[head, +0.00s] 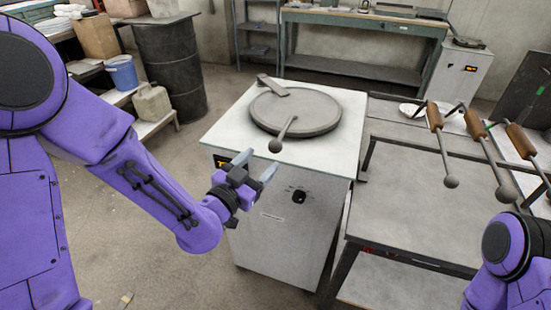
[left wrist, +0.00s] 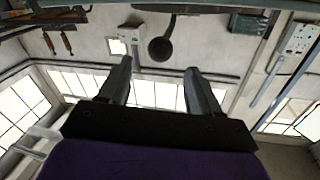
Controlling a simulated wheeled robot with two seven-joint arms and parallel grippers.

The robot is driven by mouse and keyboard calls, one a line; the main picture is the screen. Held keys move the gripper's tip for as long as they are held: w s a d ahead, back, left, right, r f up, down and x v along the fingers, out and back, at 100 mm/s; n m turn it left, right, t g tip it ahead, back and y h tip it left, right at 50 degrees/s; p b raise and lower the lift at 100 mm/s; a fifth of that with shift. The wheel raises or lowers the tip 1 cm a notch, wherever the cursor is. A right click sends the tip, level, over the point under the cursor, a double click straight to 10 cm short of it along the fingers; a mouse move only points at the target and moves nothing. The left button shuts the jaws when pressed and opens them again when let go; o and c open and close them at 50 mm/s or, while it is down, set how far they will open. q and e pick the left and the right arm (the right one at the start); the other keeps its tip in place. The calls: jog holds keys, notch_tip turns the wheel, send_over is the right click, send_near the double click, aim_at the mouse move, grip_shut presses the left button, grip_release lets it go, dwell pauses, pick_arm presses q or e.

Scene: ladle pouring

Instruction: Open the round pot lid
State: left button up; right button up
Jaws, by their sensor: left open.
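The round pot lid (head: 295,111) is a grey disc lying flat on top of a white box-shaped furnace (head: 295,195). A rod handle (head: 286,129) runs from the lid toward the front and ends in a dark ball knob (head: 275,146). A flat grey bracket (head: 272,86) sits at the lid's back left. My left gripper (head: 257,165) is open and empty, in front of the furnace and close to the knob. In the left wrist view, the knob (left wrist: 160,49) shows beyond and between the spread fingers (left wrist: 157,72). My right gripper is out of view.
A metal table (head: 420,205) stands right of the furnace. Several ladles with wooden grips (head: 475,123) rest on a rack above it. A black drum (head: 170,65), a blue bucket (head: 121,73) and a jerrycan (head: 152,102) stand at the left. The floor before the furnace is mostly clear.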

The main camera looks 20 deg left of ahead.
aim_at(271, 150)
pick_arm(q)
jog(key=shift+p+x, duration=0.75)
jog(key=shift+x, duration=0.05)
jog(key=x, duration=0.6)
jog(key=shift+w+p, duration=0.2)
jog(key=shift+p, duration=0.15)
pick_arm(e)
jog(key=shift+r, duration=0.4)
